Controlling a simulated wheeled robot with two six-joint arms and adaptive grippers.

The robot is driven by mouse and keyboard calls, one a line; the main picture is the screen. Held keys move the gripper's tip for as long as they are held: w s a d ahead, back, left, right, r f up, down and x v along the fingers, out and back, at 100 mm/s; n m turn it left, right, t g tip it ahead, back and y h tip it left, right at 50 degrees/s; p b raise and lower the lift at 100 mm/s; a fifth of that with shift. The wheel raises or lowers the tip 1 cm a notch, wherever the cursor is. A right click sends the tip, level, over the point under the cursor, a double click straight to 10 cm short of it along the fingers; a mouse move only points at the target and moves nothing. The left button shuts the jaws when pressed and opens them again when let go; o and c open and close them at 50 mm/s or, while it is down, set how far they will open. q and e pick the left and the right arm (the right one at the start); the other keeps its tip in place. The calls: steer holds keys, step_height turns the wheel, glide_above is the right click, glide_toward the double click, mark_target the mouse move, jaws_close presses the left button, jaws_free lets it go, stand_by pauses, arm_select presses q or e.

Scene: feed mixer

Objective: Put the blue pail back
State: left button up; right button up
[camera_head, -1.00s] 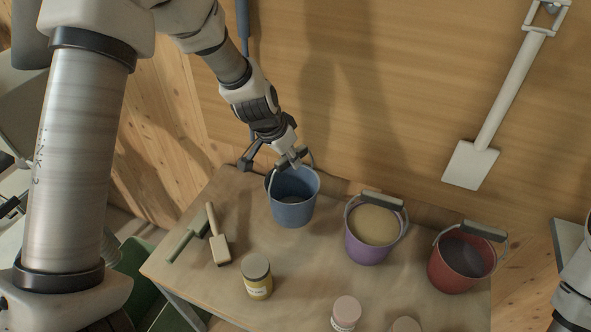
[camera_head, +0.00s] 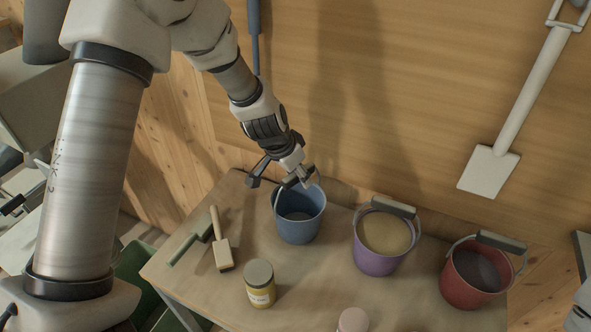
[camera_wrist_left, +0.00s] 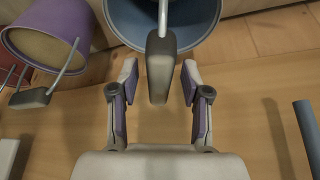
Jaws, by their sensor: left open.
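The blue pail (camera_head: 300,226) stands upright on the back edge of the table, left of the other pails. Its handle is raised, with a dark grip (camera_wrist_left: 160,68) on it. My left gripper (camera_head: 280,179) is above the pail's back rim. In the left wrist view the open left gripper (camera_wrist_left: 158,84) has one finger on each side of the handle grip, with gaps between. The pail's rim (camera_wrist_left: 212,42) shows beyond the fingers. My right gripper is not seen; only part of my right arm shows at the lower right edge.
A purple pail (camera_head: 378,262) with yellowish contents and a red pail (camera_head: 462,293) stand to the right on the table (camera_head: 310,285). A wall with a shovel (camera_head: 489,170) rises behind.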

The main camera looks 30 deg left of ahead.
arm_select(q)
steer(key=p+v, duration=0.6)
steer(key=v, duration=0.3)
steer(key=shift+w, duration=0.1)
steer(key=v, duration=0.2)
steer(key=shift+s+a+r+b, duration=0.1)
steer(key=shift+s+r+b, duration=0.2)
steer(key=shift+b, duration=0.05)
steer(key=shift+r, duration=0.3)
steer(key=shift+s, duration=0.1)
